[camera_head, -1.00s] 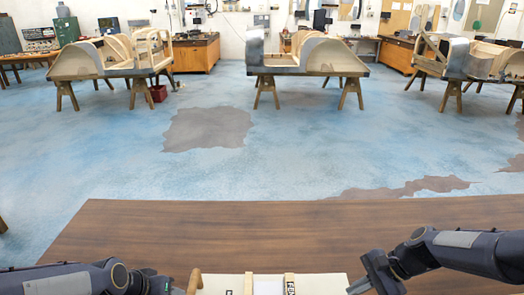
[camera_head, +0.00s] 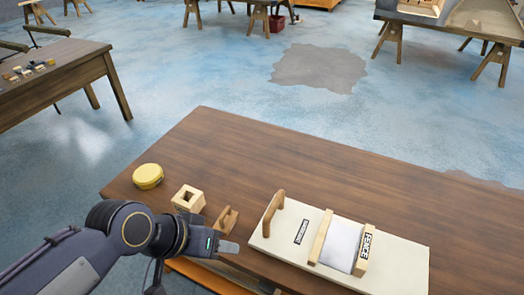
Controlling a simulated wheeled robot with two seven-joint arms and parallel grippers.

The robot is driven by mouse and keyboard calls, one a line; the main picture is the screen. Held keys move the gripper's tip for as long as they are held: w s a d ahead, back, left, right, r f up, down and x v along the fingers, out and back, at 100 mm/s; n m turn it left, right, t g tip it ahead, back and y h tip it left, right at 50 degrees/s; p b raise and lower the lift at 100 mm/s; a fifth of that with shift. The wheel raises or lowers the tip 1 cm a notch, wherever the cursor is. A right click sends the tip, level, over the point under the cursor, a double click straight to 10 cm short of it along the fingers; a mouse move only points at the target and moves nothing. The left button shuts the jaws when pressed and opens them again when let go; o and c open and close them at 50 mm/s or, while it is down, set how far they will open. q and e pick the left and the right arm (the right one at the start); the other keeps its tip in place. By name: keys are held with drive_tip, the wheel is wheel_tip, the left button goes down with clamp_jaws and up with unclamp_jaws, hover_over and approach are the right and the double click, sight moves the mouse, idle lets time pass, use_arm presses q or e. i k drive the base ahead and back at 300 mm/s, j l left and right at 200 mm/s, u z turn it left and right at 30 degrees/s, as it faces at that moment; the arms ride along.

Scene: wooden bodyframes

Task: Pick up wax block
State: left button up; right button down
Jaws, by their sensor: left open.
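A yellow, round, squat piece (camera_head: 148,176), the most wax-like thing in view, lies near the left end of the brown wooden table (camera_head: 300,150). I cannot tell for sure that it is the wax block. My left gripper (camera_head: 228,246) is low over the table's front edge, to the right of and nearer than the yellow piece, apart from it. It is open, seen from the side, and I see nothing held in it. My right gripper is out of view.
A wooden block with a square hole (camera_head: 188,199) and a small wooden piece with a handle (camera_head: 227,220) stand near my left gripper. A pale board (camera_head: 400,262) with wooden bars and a white sheet (camera_head: 341,244) lies right. A side table (camera_head: 60,80) holds small items.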

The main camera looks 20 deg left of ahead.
sight(228, 218)
drive_tip(key=u, duration=1.2)
